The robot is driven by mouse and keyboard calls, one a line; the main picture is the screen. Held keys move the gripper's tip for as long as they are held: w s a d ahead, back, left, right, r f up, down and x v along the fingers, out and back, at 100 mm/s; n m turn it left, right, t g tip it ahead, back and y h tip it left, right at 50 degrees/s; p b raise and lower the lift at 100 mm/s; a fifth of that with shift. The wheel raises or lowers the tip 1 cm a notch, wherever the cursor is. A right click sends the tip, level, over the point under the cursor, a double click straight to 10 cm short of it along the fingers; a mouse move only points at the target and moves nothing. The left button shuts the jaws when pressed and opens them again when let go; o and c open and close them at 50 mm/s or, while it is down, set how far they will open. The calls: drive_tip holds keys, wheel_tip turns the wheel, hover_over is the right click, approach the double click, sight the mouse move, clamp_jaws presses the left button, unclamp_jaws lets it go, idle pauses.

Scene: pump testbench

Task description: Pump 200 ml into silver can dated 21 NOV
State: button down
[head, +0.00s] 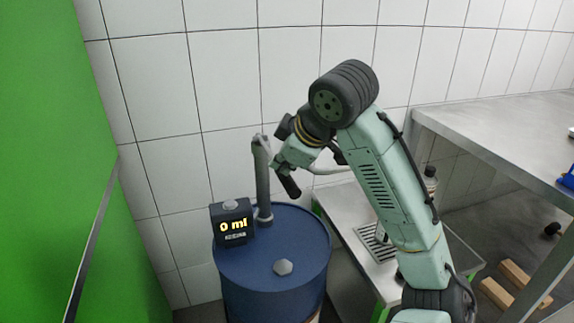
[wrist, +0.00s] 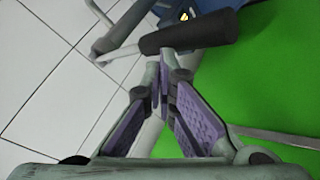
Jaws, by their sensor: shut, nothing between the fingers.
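A blue drum (head: 270,295) carries a grey hand pump (head: 263,185) and a dark display box (head: 232,222) that reads "0 ml". The pump's lever ends in a black grip (head: 289,186), angled downward in the head view. My gripper (wrist: 163,60) is shut and empty, its fingertips close to the black grip (wrist: 190,33) in the wrist view; I cannot tell whether they touch.
A low metal bench (head: 350,212) with a drain grate (head: 376,243) stands right of the drum. A higher metal worktop (head: 500,125) is at right, with wooden blocks (head: 497,296) below it. A green panel (head: 50,140) closes the left side. White tiled wall is behind.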

drive_tip(key=shift+w+r+p, duration=0.1)
drive_tip(key=shift+r+p, duration=0.6)
drive_tip(key=shift+r, duration=0.35)
drive_tip(key=r+p, duration=0.4)
drive_tip(key=r, duration=0.1)
drive_tip(key=shift+w+a, duration=0.1)
drive_tip(key=shift+w, duration=0.1)
drive_tip(key=shift+f, duration=0.15)
